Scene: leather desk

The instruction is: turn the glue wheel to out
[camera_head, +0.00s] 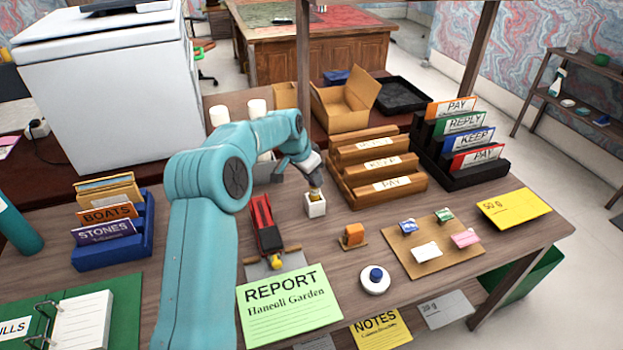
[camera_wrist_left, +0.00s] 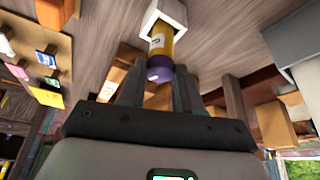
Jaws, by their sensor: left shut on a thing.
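The glue stick (camera_head: 315,194) stands upright in a small white square holder (camera_head: 315,207) near the middle of the desk. In the left wrist view the glue stick (camera_wrist_left: 161,42) has a yellow body with a label and a purple wheel (camera_wrist_left: 160,72) at its end, and the white holder (camera_wrist_left: 167,17) is around its other end. My left gripper (camera_head: 313,181) points down from above, shut on the glue wheel. In the left wrist view the fingers of the left gripper (camera_wrist_left: 157,88) stand on both sides of the purple wheel. Any mark on the wheel is too small to read. My right gripper is not in view.
A red stapler-like tool (camera_head: 264,225) lies left of the holder. A wooden sorter (camera_head: 375,165) stands behind on the right. An orange block (camera_head: 353,235) and a round white thing with a blue knob (camera_head: 375,280) are in front. Bare desk lies around the holder.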

